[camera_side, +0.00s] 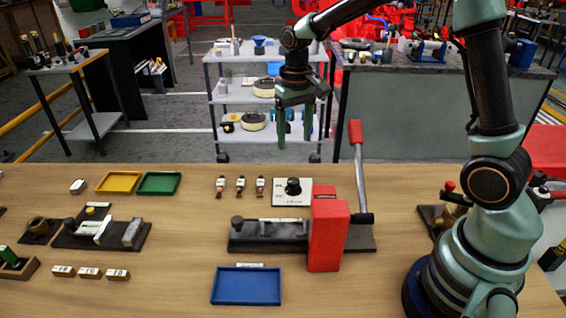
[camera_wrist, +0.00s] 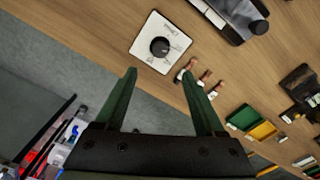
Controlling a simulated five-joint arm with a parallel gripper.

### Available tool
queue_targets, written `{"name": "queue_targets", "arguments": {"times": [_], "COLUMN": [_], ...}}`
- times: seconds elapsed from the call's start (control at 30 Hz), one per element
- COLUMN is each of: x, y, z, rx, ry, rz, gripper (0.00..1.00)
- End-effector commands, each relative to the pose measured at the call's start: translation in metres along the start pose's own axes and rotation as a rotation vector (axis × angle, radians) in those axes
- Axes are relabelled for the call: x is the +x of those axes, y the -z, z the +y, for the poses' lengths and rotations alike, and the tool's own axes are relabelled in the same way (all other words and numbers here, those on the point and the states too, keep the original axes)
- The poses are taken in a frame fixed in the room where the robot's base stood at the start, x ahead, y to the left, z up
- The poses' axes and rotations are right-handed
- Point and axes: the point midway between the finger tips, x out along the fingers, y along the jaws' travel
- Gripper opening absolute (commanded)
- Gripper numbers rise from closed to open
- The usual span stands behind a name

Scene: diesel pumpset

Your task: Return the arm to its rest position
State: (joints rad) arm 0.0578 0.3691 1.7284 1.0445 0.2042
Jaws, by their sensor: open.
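My gripper (camera_side: 296,130) hangs in the air beyond the far edge of the wooden table, with its fingers pointing down.
A red lever press (camera_side: 327,235) stands mid-table, its handle (camera_side: 358,160) upright. Three small brown-and-white parts (camera_side: 240,187) lie left of the plate. A blue tray (camera_side: 246,286), yellow tray (camera_side: 118,182) and green tray (camera_side: 159,183) lie on the table. A shelf cart (camera_side: 225,102) stands behind.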

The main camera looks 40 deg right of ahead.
Motion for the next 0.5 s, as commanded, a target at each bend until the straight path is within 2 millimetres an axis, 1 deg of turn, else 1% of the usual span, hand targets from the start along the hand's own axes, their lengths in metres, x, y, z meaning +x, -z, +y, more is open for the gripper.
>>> {"name": "queue_targets", "arguments": {"times": [0.33, 0.43, 0.5], "x": [-0.002, -0.011, -0.023], "y": [-0.001, -0.005, -0.011], "z": [0.0, 0.0, -0.001], "rx": [-0.001, -0.011, -0.026], "ry": [0.001, 0.005, 0.01], "rz": [0.004, 0.024, 0.052], "gripper": [0.71, 0.71, 0.71]}}
